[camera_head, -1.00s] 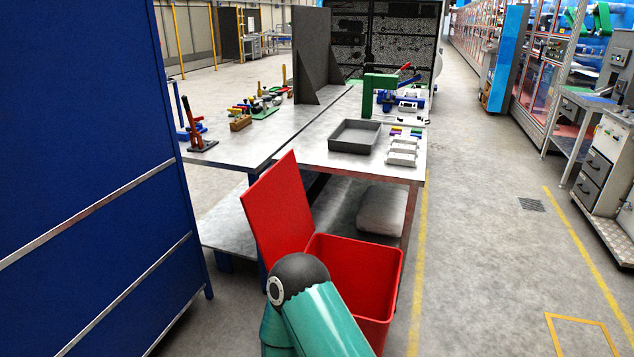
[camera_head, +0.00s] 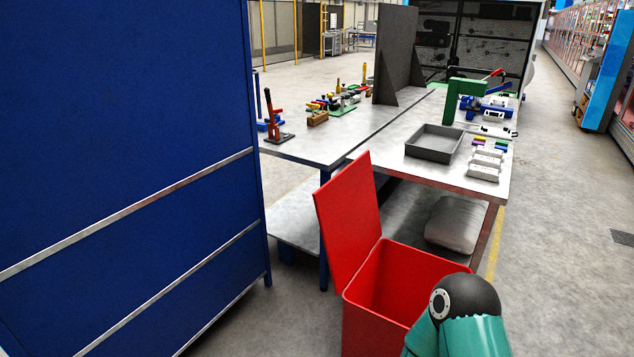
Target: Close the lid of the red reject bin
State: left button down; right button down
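The red reject bin (camera_head: 364,322) stands on the floor in front of the near end of the workbench. Its red lid (camera_head: 348,215) stands open, tilted upright at the bin's left side. I can see into the bin, and the visible inside looks empty. A teal arm link of mine with a dark joint covers the bin's front right corner. Neither of my grippers shows in this view.
A tall blue cabinet (camera_head: 130,150) fills the left side. The metal workbench (camera_head: 400,140) behind the bin carries a grey tray (camera_head: 434,143), white parts and tools. A pale sack (camera_head: 456,224) lies on its lower shelf. The floor (camera_head: 570,260) at the right is clear.

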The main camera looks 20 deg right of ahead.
aim_at(346, 205)
jog(key=z, duration=0.45)
jog(key=i, duration=1.05)
jog(key=u, duration=0.45)
